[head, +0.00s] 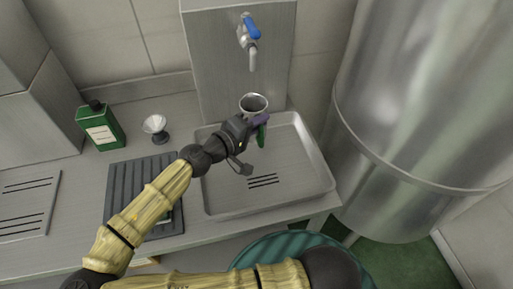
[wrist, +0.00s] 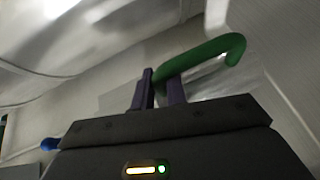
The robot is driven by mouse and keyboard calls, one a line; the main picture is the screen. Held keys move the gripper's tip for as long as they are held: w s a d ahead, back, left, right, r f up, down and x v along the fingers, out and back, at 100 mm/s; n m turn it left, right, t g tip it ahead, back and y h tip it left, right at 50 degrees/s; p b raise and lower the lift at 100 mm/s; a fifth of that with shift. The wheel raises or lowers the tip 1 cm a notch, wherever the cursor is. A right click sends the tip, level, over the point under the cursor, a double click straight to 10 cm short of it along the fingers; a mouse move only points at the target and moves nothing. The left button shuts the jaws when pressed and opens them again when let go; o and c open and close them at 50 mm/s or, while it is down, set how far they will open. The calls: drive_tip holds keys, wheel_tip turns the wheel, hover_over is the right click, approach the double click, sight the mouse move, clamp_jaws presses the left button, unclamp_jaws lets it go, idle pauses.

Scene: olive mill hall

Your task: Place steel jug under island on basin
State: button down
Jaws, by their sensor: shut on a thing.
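The steel jug (head: 253,103) is upright or nearly so, at the back of the basin and below the tap; its rim and open mouth show in the head view. My gripper (head: 262,121) is shut on the jug's green handle (head: 262,136), on the jug's near side. In the wrist view the purple fingers of my gripper (wrist: 158,92) close around the green handle (wrist: 207,52). The shallow steel basin (head: 305,165) lies under and in front of the jug. I cannot tell whether the jug's base touches it, as my gripper hides the lower part.
A tap with a blue lever (head: 251,28) sticks out from the steel back panel above the jug. A green bottle (head: 101,126), a small metal funnel-like cup (head: 155,126) and a dark ribbed mat (head: 125,187) are left of the basin. A large steel tank (head: 425,110) stands close on the right.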

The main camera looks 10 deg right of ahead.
sight(259, 144)
wheel_tip(259, 144, down, 5)
idle(0.3)
drive_tip(key=shift+f+p, duration=0.45)
drive_tip(key=shift+f, duration=1.5)
drive_tip(key=c, duration=1.4)
unclamp_jaws()
